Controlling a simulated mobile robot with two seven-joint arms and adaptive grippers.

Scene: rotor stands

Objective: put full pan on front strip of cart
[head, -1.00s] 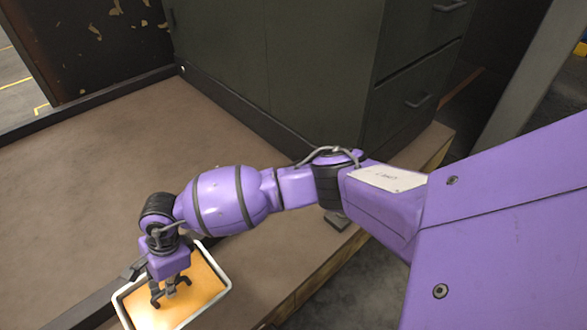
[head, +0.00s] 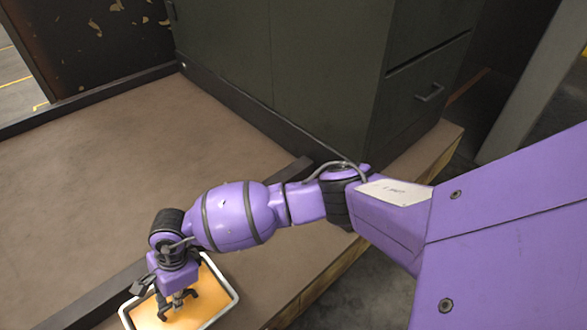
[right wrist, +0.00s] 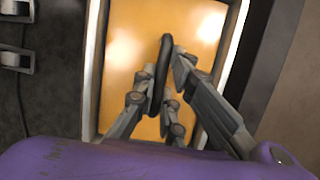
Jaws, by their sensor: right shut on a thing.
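The full pan (head: 221,274) is a shallow rectangular pan with a white rim and orange contents, at the bottom left of the head view. Its orange surface (right wrist: 120,90) fills the middle of the right wrist view. My right gripper (head: 178,302) is above the pan, pointing down. Its fingers (right wrist: 168,95) are shut on the pan's dark upright handle. The pan is over the front strip (head: 285,262) of the cart, between a dark divider bar and the wooden edge. I cannot tell whether it touches the strip. My left gripper is out of view.
A dark divider bar (head: 100,299) separates the strip from the wide brown deck (head: 110,190), which is mostly clear. A dark green cabinet (head: 285,65) with drawers stands behind. The cart's wooden edge (head: 320,283) drops to the floor at the right.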

